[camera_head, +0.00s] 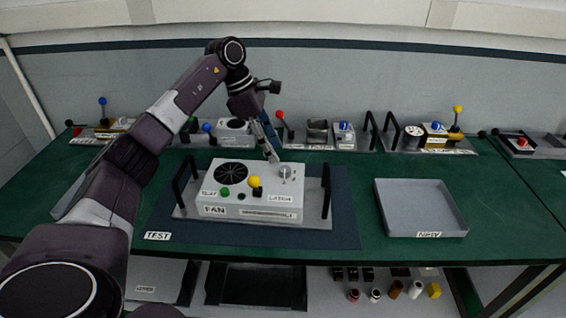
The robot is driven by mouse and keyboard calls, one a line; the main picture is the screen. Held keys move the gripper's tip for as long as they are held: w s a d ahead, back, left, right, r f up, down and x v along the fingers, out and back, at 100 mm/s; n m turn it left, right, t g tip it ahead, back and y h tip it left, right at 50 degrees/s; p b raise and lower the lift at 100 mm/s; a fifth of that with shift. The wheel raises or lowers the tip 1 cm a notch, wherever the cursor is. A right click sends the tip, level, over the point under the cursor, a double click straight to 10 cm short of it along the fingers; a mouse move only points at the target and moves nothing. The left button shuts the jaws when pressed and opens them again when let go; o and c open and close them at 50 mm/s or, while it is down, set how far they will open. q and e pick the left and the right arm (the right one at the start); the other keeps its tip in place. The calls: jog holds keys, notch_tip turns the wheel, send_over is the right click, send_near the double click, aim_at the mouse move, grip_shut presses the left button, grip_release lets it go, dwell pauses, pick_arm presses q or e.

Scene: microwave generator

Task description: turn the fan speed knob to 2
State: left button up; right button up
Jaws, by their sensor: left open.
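The fan unit (240,203) is a white box labelled FAN. It stands on a grey plate between two black handles, with a dark round fan grille (231,173) at its top left. A grey round knob (285,172) is at the box's far right; its setting is too small to read. The box also carries a yellow knob (254,182), a green button (224,192) and a small black control. My left gripper (273,157) is open and points down just behind and left of the grey knob. Whether it touches the knob I cannot tell. My right gripper is out of view.
The plate lies on a dark blue mat (157,220) marked TEST on the green table (520,210). An empty grey tray (420,205) sits to the right. Several modules with levers and handles line the back, including one with a red-topped lever (280,115). A shelf below holds small parts.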

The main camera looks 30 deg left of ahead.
aim_at(284, 169)
pick_arm(q)
jog(key=p+x, duration=0.1)
jog(key=x, duration=0.6)
jog(key=shift+d+r+p, duration=0.1)
jog(key=shift+p, duration=0.2)
grip_shut()
